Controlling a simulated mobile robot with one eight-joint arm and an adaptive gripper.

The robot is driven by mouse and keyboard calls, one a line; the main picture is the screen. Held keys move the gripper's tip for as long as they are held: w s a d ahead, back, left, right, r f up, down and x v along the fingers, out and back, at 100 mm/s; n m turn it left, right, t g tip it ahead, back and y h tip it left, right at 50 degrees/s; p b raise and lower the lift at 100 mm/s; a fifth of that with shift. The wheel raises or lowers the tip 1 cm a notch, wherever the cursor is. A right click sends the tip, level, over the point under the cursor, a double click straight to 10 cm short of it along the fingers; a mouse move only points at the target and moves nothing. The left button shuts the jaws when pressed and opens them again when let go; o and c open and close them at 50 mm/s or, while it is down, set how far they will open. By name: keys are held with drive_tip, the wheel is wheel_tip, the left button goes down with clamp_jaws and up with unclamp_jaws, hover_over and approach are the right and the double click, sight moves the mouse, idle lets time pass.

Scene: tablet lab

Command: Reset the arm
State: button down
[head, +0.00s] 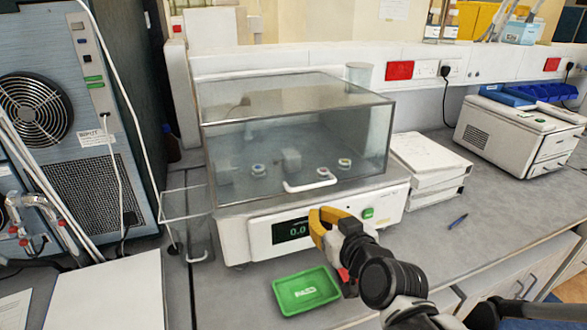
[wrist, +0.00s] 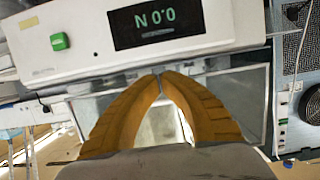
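My arm comes in from the bottom right of the head view. My gripper (head: 322,228) has yellow-orange fingers and is in front of the white weighing machine (head: 385,212), beside its lit display (head: 292,231). In the wrist view the fingertips of my gripper (wrist: 160,73) meet, with nothing between them. The picture there is turned over: the machine's front panel (wrist: 85,62) is at the top, with the display (wrist: 157,22) and a green button (wrist: 60,41). I cannot tell whether the fingers touch the machine.
A clear box (head: 230,140) with small round pieces inside tops the machine. A green tray (head: 281,290) lies below my gripper. White boxes (head: 430,155), a pen (head: 457,221) and a white device (head: 500,135) stand right. A clear stand (head: 188,205) and computer tower (head: 95,150) are left.

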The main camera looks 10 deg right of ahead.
drive_tip(key=s+d+f+g+h, duration=0.1)
drive_tip(key=s+d+g, duration=0.1)
drive_tip(key=s, duration=0.3)
drive_tip(key=s+d+f+m+g+h, duration=0.1)
drive_tip(key=s+d+f+g, duration=0.1)
drive_tip(key=s, duration=0.3)
drive_tip(key=s+d+f+m+g+b, duration=0.1)
drive_tip(key=s+d+g, duration=0.1)
drive_tip(key=s, duration=0.3)
drive_tip(key=shift+s+f+g+h, duration=0.4)
drive_tip(key=shift+g, duration=0.4)
